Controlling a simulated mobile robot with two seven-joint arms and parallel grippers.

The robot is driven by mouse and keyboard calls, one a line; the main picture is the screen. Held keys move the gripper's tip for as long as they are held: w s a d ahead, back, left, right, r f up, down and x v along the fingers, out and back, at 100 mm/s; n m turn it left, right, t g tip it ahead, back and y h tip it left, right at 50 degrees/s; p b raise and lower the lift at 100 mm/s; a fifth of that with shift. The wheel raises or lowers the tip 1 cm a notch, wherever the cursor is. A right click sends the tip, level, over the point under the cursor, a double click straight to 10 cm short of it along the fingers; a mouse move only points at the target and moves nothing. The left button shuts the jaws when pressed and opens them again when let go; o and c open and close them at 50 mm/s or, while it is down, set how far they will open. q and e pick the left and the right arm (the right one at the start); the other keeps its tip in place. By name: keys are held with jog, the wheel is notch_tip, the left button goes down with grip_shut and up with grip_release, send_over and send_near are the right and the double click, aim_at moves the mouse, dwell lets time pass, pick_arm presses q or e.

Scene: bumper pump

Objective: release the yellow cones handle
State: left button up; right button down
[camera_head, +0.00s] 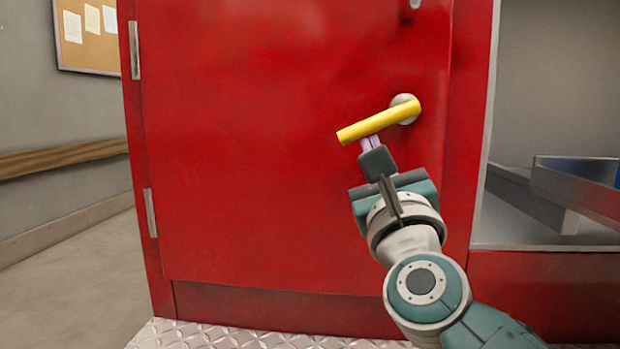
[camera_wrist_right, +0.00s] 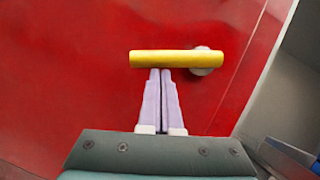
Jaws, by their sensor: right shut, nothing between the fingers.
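A yellow bar handle (camera_head: 378,121) sticks out to the left from a round pale mount on a red door (camera_head: 270,180), sloping down to the left in the head view. In the right wrist view the yellow handle (camera_wrist_right: 163,59) lies nearly level across the top of my fingertips. My right gripper (camera_head: 371,142) is just below the handle, with its two pale fingers together and empty. In the right wrist view the fingertips of my right gripper (camera_wrist_right: 160,71) end at the handle's lower edge; I cannot tell whether they touch it. My left gripper is out of view. No cones are seen.
The red door has hinges (camera_head: 151,212) on its left side and looks closed. Blue-grey metal trays (camera_head: 580,185) stand on a surface at the right. A wooden rail (camera_head: 60,158) runs along the left wall. A tread-plate floor (camera_head: 240,335) lies below the door.

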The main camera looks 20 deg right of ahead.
jog(key=m, duration=0.1)
jog(key=r+m+h, duration=0.1)
jog(key=m, duration=0.1)
jog(key=a+m+h+b, duration=0.1)
jog(key=shift+w+r+m+g, duration=0.25)
jog(key=shift+w+m+g, duration=0.05)
jog(key=shift+w+g, duration=0.1)
jog(key=shift+a+r, duration=0.15)
jog(key=shift+r, duration=0.2)
jog(key=shift+b, duration=0.35)
